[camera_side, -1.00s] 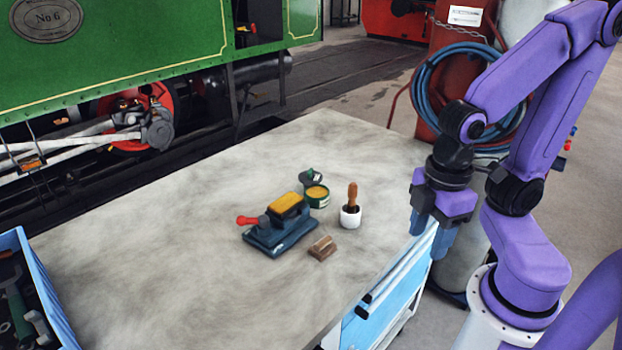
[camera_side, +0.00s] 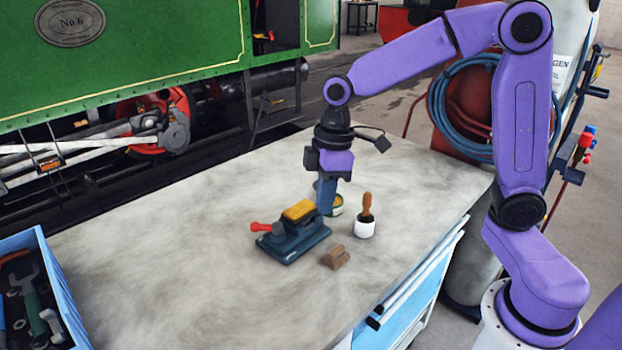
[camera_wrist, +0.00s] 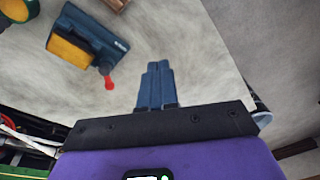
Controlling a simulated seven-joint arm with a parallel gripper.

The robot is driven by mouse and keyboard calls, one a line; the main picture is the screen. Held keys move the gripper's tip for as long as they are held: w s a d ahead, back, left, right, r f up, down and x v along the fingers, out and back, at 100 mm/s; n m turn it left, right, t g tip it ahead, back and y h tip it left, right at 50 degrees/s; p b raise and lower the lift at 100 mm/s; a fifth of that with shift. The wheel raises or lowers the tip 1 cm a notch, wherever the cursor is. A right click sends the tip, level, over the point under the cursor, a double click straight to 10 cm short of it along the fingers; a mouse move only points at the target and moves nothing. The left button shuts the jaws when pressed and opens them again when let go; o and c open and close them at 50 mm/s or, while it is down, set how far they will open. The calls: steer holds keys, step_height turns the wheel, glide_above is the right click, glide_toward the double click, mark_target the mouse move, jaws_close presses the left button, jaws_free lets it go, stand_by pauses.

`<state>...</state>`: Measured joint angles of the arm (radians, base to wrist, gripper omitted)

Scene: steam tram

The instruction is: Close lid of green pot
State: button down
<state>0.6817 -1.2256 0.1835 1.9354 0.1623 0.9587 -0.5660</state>
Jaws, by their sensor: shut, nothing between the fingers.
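The green pot (camera_side: 338,207) stands on the bench in the side view, with yellow showing at its top. My gripper's fingers partly cover it. Its lid is mostly hidden behind my gripper. In the wrist view the pot (camera_wrist: 17,10) is at the top left corner, cut by the frame edge, its yellow contents uncovered. My gripper (camera_side: 326,211) points down over the bench, in front of or beside the pot in the side view. In the wrist view its blue fingers (camera_wrist: 156,66) are together and empty, with bare bench beyond their tips.
A dark blue tool (camera_side: 285,247) with a yellow block and red handle stands close to the pot. A white cup (camera_side: 365,229) with a wooden-handled tool and a small brown block (camera_side: 335,258) are nearby. A blue crate (camera_side: 62,295) is at left.

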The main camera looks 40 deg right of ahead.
steer(key=w+d+f, duration=0.2)
steer(key=w+d, duration=0.1)
steer(key=w, duration=0.8)
steer(key=w+d+f+m+t+y, duration=0.1)
steer(key=w+d+f, duration=0.2)
steer(key=w+d, duration=0.55)
steer(key=w+d+f+t, duration=0.1)
steer(key=w+d+f, duration=0.1)
steer(key=w+d, duration=0.65)
steer(key=x, duration=0.6)
steer(key=s+d+x, duration=0.1)
steer(key=x, duration=0.3)
steer(key=shift+d+f, duration=0.1)
steer(key=shift+f, duration=0.1)
steer(key=shift+s+d+f, duration=0.15)
steer(key=shift+s+d, duration=0.6)
steer(key=shift+d, duration=0.35)
steer(key=shift+s+d+f, duration=0.15)
steer(key=shift+s+d, duration=0.25)
steer(key=shift+d, duration=0.1)
steer(key=shift+d+m+t, duration=0.15)
steer(key=shift+m+t, duration=0.15)
